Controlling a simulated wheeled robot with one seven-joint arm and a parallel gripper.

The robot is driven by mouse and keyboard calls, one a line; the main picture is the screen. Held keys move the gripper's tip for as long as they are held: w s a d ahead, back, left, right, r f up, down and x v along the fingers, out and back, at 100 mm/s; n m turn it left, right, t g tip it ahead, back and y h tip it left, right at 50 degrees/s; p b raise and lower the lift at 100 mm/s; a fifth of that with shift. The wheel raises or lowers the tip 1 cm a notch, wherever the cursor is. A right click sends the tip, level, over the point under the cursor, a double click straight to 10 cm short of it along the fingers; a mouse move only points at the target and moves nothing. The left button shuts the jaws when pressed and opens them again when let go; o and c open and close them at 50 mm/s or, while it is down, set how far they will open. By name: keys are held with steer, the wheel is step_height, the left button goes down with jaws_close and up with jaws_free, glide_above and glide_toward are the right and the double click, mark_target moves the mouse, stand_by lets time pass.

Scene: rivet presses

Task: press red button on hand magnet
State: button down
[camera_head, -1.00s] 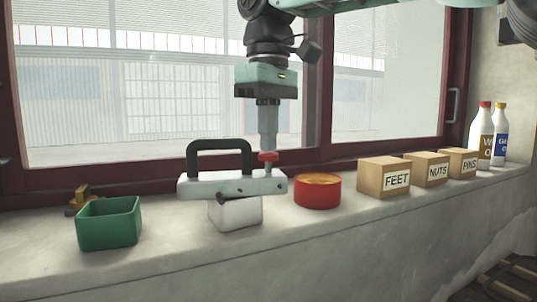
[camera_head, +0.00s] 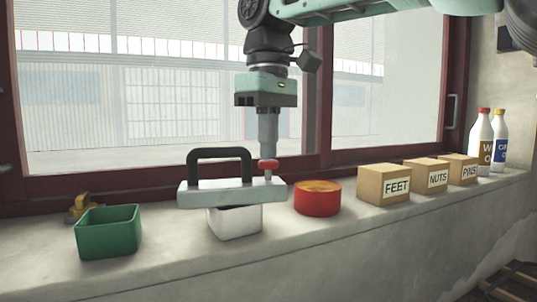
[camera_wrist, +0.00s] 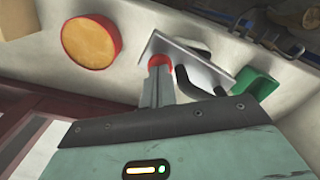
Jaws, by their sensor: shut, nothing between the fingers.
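The hand magnet (camera_head: 230,195) is a pale grey bar with a black arched handle. It sits across the top of a white box (camera_head: 236,222) on the sill. Its red button (camera_head: 268,166) stands at the right end of the bar. My gripper (camera_head: 268,156) is shut and empty, pointing down with its fingertips at the top of the red button. In the wrist view the fingertips (camera_wrist: 155,76) reach the red button (camera_wrist: 159,62) and overlap it; I cannot tell how firmly they touch.
A green bin (camera_head: 108,232) stands left of the white box. A red round tin (camera_head: 318,199) is close on the right. Cartons marked FEET (camera_head: 384,186), NUTS (camera_head: 427,176) and PINS (camera_head: 462,168) and two bottles (camera_head: 491,142) stand farther right. The window is behind.

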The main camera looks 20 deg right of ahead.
steer(key=shift+r+p, duration=2.1)
steer(key=shift+r, duration=0.9)
